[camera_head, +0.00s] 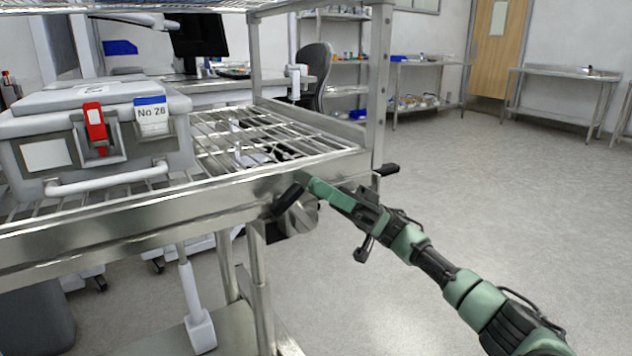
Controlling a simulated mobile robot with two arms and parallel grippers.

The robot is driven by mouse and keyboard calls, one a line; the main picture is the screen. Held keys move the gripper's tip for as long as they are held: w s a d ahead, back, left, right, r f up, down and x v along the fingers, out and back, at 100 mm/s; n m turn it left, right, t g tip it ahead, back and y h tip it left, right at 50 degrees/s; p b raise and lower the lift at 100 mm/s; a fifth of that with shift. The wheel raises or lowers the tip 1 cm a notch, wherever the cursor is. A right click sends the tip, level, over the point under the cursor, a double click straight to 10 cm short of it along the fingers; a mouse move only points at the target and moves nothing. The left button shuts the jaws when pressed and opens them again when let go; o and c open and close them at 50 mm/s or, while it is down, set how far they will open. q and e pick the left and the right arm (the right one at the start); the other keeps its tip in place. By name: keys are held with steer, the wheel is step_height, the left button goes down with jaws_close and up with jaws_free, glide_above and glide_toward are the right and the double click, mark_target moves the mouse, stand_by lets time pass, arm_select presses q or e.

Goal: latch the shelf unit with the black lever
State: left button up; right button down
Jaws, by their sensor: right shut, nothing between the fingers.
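The metal shelf unit (330,168) fills the left and middle of the head view, with a wire shelf and an upright corner post. A short black lever (288,200) shows below the shelf's front rail, in front of a round silver part (303,214). My right gripper (314,188) reaches in from the lower right. Its green fingers are shut and empty, with their tips close beside the black lever. I cannot tell whether they touch it. Another black piece (387,169) juts out right of the post; its attachment is unclear. My left gripper is not in view.
A grey case (95,125) with a red latch and a "No 26" label sits on the wire shelf at left. A desk and black chair (316,75) stand behind. Metal tables (565,72) line the back wall. The floor at right is clear.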

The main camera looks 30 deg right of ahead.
steer(key=shift+v, duration=2.7)
steer(key=shift+d+r, duration=0.1)
